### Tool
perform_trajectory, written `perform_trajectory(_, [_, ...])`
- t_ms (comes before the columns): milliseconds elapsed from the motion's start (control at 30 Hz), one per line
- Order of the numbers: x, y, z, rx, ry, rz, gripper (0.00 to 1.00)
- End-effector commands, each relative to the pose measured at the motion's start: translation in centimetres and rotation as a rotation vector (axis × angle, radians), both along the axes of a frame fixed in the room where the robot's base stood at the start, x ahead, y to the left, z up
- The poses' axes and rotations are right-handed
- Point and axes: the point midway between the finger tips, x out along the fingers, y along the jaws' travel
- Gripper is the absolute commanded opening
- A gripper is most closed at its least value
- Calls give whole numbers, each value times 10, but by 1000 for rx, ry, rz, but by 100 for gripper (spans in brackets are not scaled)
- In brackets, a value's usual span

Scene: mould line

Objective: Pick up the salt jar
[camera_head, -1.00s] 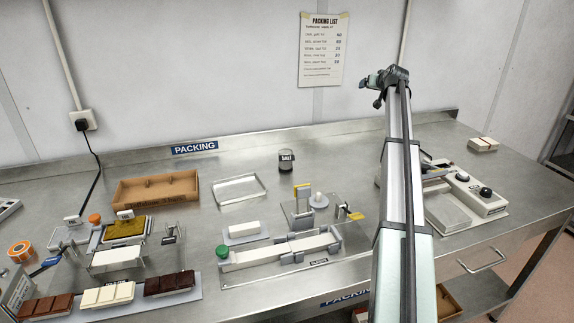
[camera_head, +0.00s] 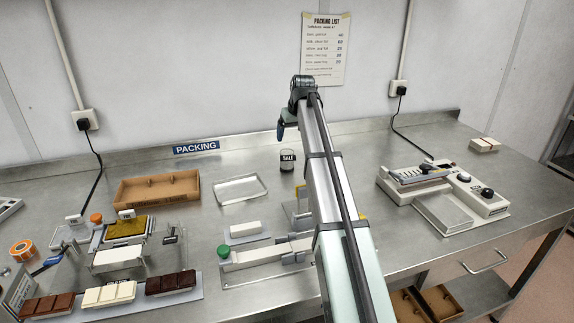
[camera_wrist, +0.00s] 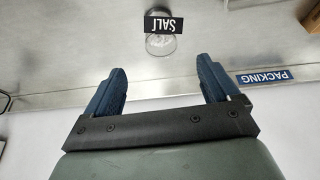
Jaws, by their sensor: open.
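The salt jar (camera_head: 287,161) is a small clear jar with a black label reading SALT. In the head view it stands on the steel bench near the back, just left of my arm. In the wrist view the jar (camera_wrist: 161,44) appears upside down, beyond my fingertips and about midway between them. My gripper (camera_wrist: 160,72) shows two blue fingers spread apart with nothing between them. In the head view my gripper (camera_head: 281,128) is above and slightly left of the jar, apart from it. The jar's contents are hard to make out.
A slider fixture (camera_head: 262,254) stands in front, partly hidden by my arm. A sealing machine (camera_head: 445,200) is at right. The bench around the jar is clear.

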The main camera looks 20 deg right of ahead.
Motion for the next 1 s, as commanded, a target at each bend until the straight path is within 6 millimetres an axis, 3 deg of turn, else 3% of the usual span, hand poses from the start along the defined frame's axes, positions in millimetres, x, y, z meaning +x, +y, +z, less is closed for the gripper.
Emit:
perform_trajectory(300, [22, 1, -48, 0, -1, 0, 88])
perform_trajectory(733, [33, 2, -69, 0, -2, 0, 88])
perform_trajectory(1000, [50, 5, -98, 0, -1, -1, 88])
